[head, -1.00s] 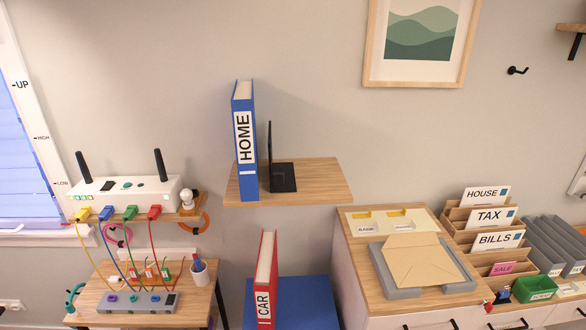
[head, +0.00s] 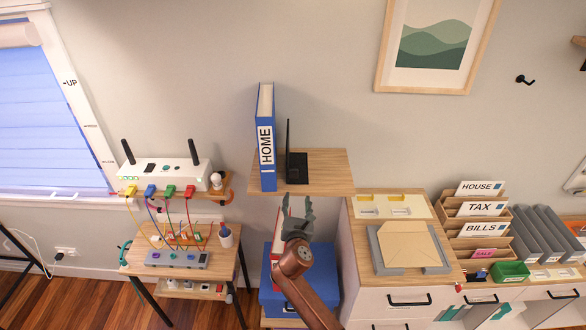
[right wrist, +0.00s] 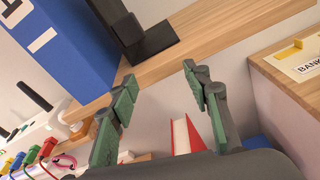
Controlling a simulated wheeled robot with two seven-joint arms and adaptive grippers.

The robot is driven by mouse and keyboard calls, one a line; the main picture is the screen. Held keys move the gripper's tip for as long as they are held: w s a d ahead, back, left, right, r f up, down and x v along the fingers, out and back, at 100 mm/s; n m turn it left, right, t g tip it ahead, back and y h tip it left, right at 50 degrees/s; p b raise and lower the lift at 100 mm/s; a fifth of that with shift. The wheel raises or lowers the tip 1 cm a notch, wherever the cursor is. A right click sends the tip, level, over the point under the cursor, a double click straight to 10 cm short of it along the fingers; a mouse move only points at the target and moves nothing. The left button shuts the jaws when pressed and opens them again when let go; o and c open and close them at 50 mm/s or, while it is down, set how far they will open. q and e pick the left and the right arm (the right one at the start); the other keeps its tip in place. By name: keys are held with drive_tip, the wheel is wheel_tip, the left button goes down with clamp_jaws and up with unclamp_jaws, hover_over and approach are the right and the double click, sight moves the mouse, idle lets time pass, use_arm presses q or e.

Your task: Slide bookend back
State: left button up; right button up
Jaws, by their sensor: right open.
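The black bookend (head: 297,167) stands on the wooden wall shelf (head: 325,172), its upright plate beside the blue HOME binder (head: 267,140) and its flat foot pointing right. A gap shows between plate and binder. The bookend's foot (right wrist: 155,42) and the binder (right wrist: 65,50) also show in the right wrist view. My right gripper (head: 297,205) is open and empty, just below the shelf's front edge and apart from the bookend. Its fingers (right wrist: 158,95) frame empty space in the right wrist view. My left gripper is not in view.
A red binder (head: 276,235) stands below the shelf on a blue box (head: 268,297), partly behind my right arm. A router (head: 165,173) with cables is at the left. A cabinet with a paper tray (head: 378,262) stands at the right. Air before the shelf is clear.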

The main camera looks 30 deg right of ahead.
sight(293, 174)
wheel_tip(293, 174, up, 6)
drive_tip(key=w+n+t, duration=0.1)
drive_tip(key=w+n, duration=0.1)
drive_tip(key=n, duration=0.1)
drive_tip(key=shift+h, duration=0.4)
drive_tip(key=x, duration=0.2)
drive_tip(key=p+x, duration=0.1)
drive_tip(key=x, duration=0.4)
drive_tip(key=shift+w+a+p, duration=0.15)
drive_tip(key=shift+a+p, duration=0.15)
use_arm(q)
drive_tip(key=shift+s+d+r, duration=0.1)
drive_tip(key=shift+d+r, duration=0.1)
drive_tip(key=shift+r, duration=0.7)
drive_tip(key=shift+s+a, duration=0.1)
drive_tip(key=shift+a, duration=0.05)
use_arm(e)
clamp_jaws()
